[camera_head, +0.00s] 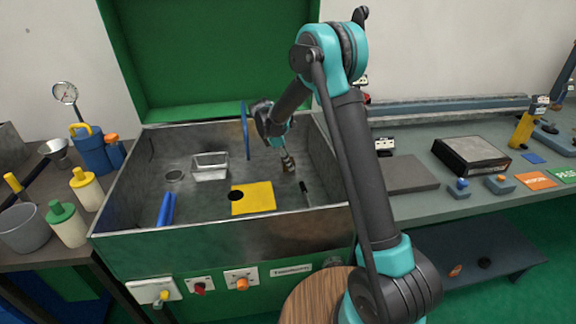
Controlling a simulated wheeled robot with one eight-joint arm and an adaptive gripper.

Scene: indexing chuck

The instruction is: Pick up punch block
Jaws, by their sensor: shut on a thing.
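My gripper (286,158) reaches down into the steel basin (215,218) from above, near its right side. It is shut on a small dark block, taken to be the punch block (288,166), at its fingertips. The block is too small in this view to make out its faces, and the fingers partly hide it. I cannot tell whether its underside touches the basin floor.
In the basin are a yellow plate (262,196) with a black hole, a metal tray (210,168), blue bars (166,210) and an upright blue hose (245,130). A slim black item (305,190) lies near the right wall. Bottles (67,226) stand left.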

